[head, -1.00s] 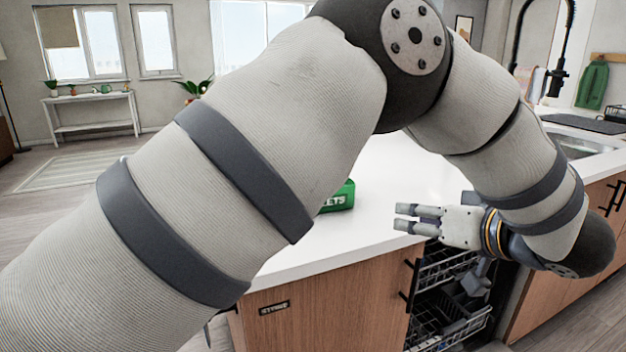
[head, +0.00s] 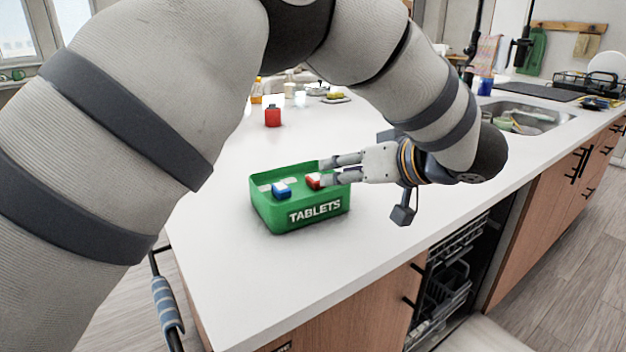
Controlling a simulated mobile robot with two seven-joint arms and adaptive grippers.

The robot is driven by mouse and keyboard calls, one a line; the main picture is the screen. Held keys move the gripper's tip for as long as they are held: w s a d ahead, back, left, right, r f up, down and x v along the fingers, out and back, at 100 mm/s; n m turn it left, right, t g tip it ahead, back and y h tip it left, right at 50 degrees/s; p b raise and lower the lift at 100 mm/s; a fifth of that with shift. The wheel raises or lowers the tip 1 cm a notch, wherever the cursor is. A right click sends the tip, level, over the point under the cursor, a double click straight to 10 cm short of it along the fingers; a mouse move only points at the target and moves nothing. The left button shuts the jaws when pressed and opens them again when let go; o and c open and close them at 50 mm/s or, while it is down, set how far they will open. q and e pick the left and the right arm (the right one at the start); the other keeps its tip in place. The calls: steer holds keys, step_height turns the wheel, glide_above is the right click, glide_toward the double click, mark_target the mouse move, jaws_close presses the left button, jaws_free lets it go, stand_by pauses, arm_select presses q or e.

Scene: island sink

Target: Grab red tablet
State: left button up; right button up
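A green box labelled TABLETS (head: 274,216) stands on the white island counter. In it, a red and white tablet (head: 312,181) sits toward the right side, and a blue and white tablet (head: 282,191) sits to its left. My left gripper (head: 323,172) reaches in from the right at the box's right side. Its two fingers are apart, and their tips are beside the red tablet, with nothing seen held between them. Whether a finger touches the tablet is unclear. My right gripper is not in view.
My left arm hides much of the counter's left side. A red jar (head: 272,117) and small bottles stand farther back on the counter (head: 230,260). A sink (head: 525,115) is at the right, and an open dishwasher (head: 450,290) is below the counter edge.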

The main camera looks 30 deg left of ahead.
arm_select(q)
steer(key=x, duration=0.6)
steer(key=shift+a+f, duration=0.1)
steer(key=shift+f, duration=0.55)
steer(key=c, duration=0.6)
